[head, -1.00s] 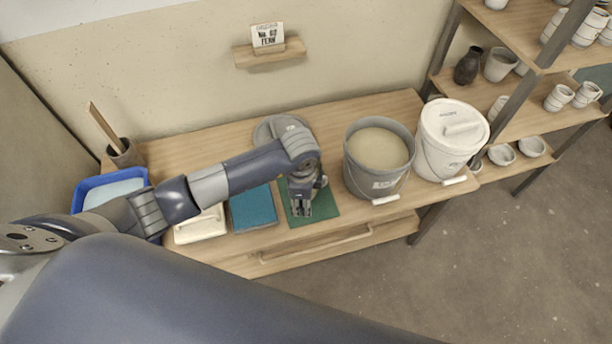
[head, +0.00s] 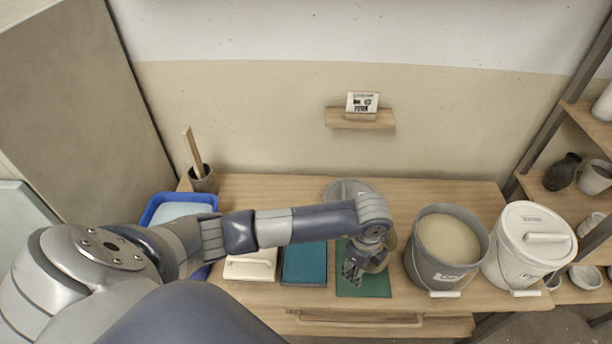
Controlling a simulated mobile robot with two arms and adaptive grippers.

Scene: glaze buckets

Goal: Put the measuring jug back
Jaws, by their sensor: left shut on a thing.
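My left gripper (head: 354,274) reaches in from the left and points down over the green mat (head: 372,287). It is shut on the measuring jug (head: 384,257), a tan-grey round thing mostly hidden behind the gripper and wrist. Only the jug's right side shows. It is over the mat, and I cannot tell whether it touches it. My right gripper is out of view.
A grey bucket of pale glaze (head: 447,245) stands just right of the mat, beside a lidded white bucket (head: 526,245). A grey lid (head: 346,188) lies behind my wrist.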

